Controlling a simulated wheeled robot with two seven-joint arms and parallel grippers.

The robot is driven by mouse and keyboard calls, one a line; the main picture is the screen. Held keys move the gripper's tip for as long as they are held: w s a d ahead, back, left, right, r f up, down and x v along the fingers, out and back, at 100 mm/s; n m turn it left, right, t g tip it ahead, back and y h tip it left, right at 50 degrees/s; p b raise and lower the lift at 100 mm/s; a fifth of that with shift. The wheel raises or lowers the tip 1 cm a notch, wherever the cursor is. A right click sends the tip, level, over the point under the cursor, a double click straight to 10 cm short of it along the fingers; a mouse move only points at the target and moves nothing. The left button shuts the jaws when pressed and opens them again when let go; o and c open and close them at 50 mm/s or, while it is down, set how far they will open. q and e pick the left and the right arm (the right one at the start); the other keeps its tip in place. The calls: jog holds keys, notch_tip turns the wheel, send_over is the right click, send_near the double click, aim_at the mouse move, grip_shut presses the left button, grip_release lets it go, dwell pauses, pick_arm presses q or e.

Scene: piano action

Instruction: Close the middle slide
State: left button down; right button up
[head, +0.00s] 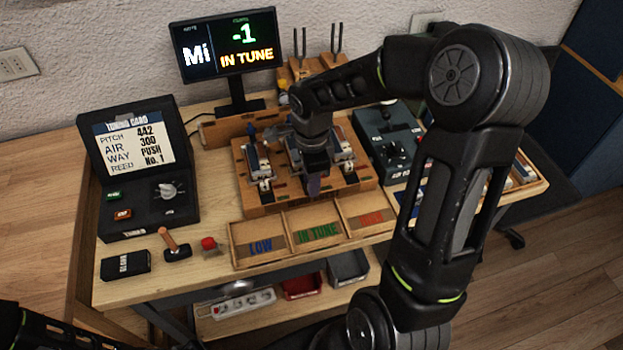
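A wooden fixture (262,198) stands on the workbench with a row of grey-and-white slide units on it. The left unit (260,166) and the right unit (345,146) show beside my gripper. The middle slide is mostly hidden behind my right gripper (314,172), which points down over the middle of the fixture. A dark purplish piece shows just below the gripper. I cannot tell whether the fingers touch the slide or how far apart they are. My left arm shows only at the bottom left corner, and its gripper is out of view.
A monitor (225,45) behind reads "Mi", "-1", "IN TUNE". A tuning card console (140,165) stands left. Trays marked LOW (262,262), IN TUNE and a third lie in front. A red button (208,244) and a lever (174,246) are front left. A dark control box (388,135) is right.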

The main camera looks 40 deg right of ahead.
grip_shut()
dwell(1.1)
